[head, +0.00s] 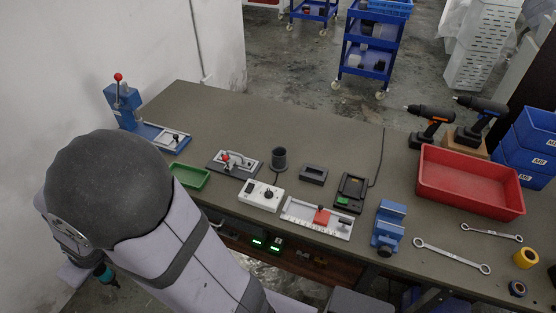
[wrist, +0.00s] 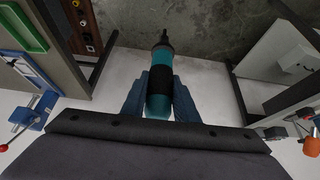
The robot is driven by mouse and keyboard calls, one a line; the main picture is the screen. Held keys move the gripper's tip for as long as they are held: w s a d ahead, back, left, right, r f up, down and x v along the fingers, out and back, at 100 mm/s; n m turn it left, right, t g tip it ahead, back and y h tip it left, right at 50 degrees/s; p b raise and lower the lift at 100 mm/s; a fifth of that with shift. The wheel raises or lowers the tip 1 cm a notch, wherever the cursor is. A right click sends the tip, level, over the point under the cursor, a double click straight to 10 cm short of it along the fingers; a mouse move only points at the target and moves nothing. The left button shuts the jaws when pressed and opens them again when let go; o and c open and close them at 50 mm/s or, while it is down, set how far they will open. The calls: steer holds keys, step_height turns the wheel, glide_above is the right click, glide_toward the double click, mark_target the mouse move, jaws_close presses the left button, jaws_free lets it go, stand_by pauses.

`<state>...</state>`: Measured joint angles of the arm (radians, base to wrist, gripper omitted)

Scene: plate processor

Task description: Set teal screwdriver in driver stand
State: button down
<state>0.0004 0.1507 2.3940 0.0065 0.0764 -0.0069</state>
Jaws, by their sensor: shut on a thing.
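The teal screwdriver (wrist: 158,107) has a teal handle with a black band and a dark tip. My gripper (wrist: 161,78) is shut on the handle, one blue finger on each side, and the tip points away from the wrist. In the head view a small teal part of the screwdriver (head: 105,273) shows at the lower left, off the bench and beside my arm. Most of my gripper is hidden there. A dark round upright cup (head: 279,158), which looks like the driver stand, is on the bench at mid-length. Nothing is seen standing in it.
On the bench (head: 240,115), a white box with a knob (head: 261,195), a toggle clamp (head: 233,163), a dark block (head: 313,174) and a green tray (head: 190,176) surround the cup. A red bin (head: 470,182) and drills are at right. The bench's back left is clear.

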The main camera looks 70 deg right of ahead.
steer(key=shift+w+d+r, duration=0.1)
stand_by(0.4)
steer(key=w+d+r+m+h+p, duration=0.15)
steer(key=w+d, duration=0.25)
steer(key=d, duration=0.5)
steer(key=w+d+m+h+b, duration=0.1)
steer(key=w+d+m, duration=0.25)
steer(key=d, duration=0.55)
steer(key=s+d+m+g+h+p, duration=0.1)
steer(key=s+d+m, duration=0.15)
steer(key=d, duration=1.65)
steer(key=s+d+m+g+h, duration=0.1)
steer(key=s+d+m, duration=0.1)
steer(key=s+d, duration=0.5)
steer(key=s+d+m+g+h, duration=0.1)
steer(key=s+d+m, duration=0.1)
steer(key=d, duration=0.8)
steer(key=s+d+f+m+g+p, duration=0.1)
steer(key=s+d+m, duration=0.2)
steer(key=s+d, duration=0.9)
steer(key=s, duration=0.4)
steer(key=shift+d+f, duration=0.3)
steer(key=shift+d, duration=0.1)
steer(key=shift+f+m, duration=0.1)
steer(key=shift+m, duration=0.15)
